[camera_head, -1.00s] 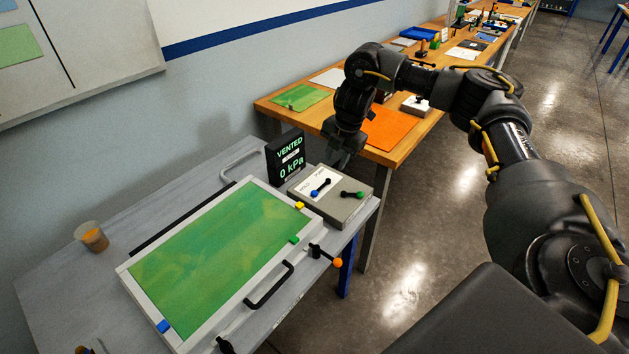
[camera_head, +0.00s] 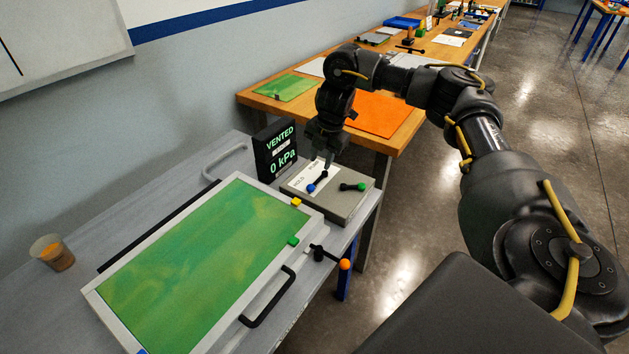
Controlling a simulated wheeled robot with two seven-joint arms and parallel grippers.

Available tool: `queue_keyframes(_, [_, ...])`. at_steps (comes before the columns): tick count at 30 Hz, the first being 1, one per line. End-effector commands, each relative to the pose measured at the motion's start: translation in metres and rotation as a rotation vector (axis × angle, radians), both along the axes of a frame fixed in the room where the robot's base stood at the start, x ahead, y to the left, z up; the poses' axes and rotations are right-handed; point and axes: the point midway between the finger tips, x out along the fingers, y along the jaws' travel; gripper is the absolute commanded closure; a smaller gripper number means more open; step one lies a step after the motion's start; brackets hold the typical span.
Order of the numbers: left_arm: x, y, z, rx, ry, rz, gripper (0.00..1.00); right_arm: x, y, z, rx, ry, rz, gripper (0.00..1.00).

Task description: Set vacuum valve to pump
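The valve box (camera_head: 343,207) is a grey box on the grey bench, right of the display. On its top are a lever with a blue knob (camera_head: 311,188) on a white label plate and a lever with a green knob (camera_head: 361,187). The display (camera_head: 277,153) reads VENTED and 0 kPa. My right gripper (camera_head: 326,163) points down just above the far end of the blue-knobbed lever. Its fingers are dark and small, so I cannot tell their opening or whether they touch the lever. My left gripper is out of view.
A white-framed tray with a green sheet (camera_head: 190,265) fills the bench, with a black handle (camera_head: 268,305) and an orange-knobbed lever (camera_head: 344,264) at its right side. A cup (camera_head: 55,254) stands left. A wooden table (camera_head: 425,115) with an orange mat (camera_head: 380,113) is behind.

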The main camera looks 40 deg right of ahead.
Motion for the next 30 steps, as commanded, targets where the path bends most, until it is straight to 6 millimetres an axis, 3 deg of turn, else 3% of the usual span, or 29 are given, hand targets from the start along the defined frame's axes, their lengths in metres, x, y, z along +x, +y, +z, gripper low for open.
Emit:
queue_keyframes(1, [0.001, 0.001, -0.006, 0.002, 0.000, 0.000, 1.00, 0.001, 0.001, -0.014, 0.002, 0.005, 0.000, 0.67])
queue_keyframes(9, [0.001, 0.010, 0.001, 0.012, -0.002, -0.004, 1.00, 0.011, 0.005, -0.059, -0.001, 0.004, 0.003, 0.67])
queue_keyframes(15, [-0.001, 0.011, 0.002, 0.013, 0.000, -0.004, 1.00, 0.017, 0.007, -0.082, 0.000, 0.003, 0.003, 0.67])
queue_keyframes(27, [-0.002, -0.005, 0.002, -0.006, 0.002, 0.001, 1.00, 0.019, 0.008, -0.089, 0.000, 0.001, 0.005, 0.67])
queue_keyframes(30, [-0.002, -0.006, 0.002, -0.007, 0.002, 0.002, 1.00, 0.019, 0.008, -0.089, 0.000, 0.001, 0.005, 0.81])
